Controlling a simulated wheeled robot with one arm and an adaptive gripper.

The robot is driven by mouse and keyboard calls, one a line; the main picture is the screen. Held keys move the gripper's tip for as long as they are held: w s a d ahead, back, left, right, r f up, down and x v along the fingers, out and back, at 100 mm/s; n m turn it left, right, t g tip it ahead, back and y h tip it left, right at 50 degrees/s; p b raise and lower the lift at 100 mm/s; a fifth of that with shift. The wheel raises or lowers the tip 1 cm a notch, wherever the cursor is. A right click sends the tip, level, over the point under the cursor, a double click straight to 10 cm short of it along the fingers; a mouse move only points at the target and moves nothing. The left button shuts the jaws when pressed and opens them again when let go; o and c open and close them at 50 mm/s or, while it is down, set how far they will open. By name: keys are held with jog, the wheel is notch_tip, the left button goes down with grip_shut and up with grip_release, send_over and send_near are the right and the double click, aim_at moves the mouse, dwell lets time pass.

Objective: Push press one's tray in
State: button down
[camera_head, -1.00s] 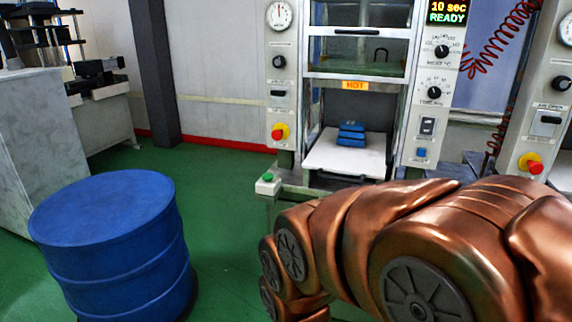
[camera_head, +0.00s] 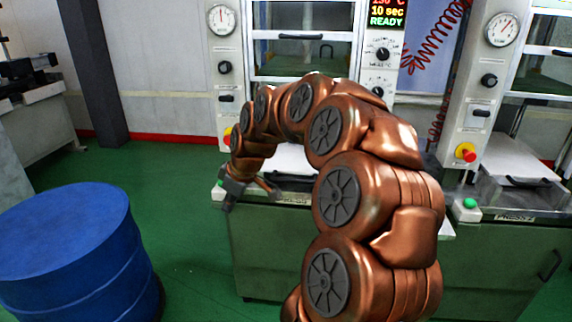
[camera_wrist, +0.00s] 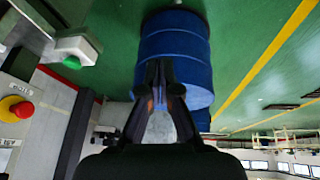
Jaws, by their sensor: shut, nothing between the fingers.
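Press one stands at the centre, with its control panel (camera_head: 382,55) on its right post. Its white tray (camera_head: 290,158) sticks out at the front, with a dark handle (camera_head: 292,183) on its front edge. My arm covers much of the tray and the opening behind it, so the tray's load is hidden. My gripper (camera_head: 229,207) hangs at the left front corner of the press, left of the tray and apart from its handle. In the wrist view my gripper (camera_wrist: 162,70) is shut and empty, pointing toward a blue drum.
The blue drum (camera_head: 65,240) stands on the green floor at left; it also shows in the wrist view (camera_wrist: 175,45). A green-button box (camera_wrist: 76,50) is near the gripper. Press two's tray (camera_head: 512,165) is at right. Open floor lies between drum and press.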

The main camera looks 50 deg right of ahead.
jog(key=w+d+r+t+h+p, duration=0.1)
jog(key=w+d+r+p, duration=0.1)
jog(key=d, duration=1)
jog(key=t+h+p, duration=0.1)
jog(key=h, duration=0.1)
send_near(286, 171)
jog(key=shift+a+f+p+x, duration=0.1)
jog(key=shift+a+p+x, duration=0.25)
jog(key=shift+x, duration=0.95)
jog(key=shift+a+f+p+x, duration=0.15)
jog(key=shift+p+x, duration=0.35)
jog(key=shift+x, duration=0.8)
jog(key=shift+a+p+x, duration=0.25)
jog(key=shift+p+x, duration=0.15)
jog(key=shift+x, duration=0.9)
jog(key=shift+s+d, duration=0.1)
jog(key=shift+s, duration=0.05)
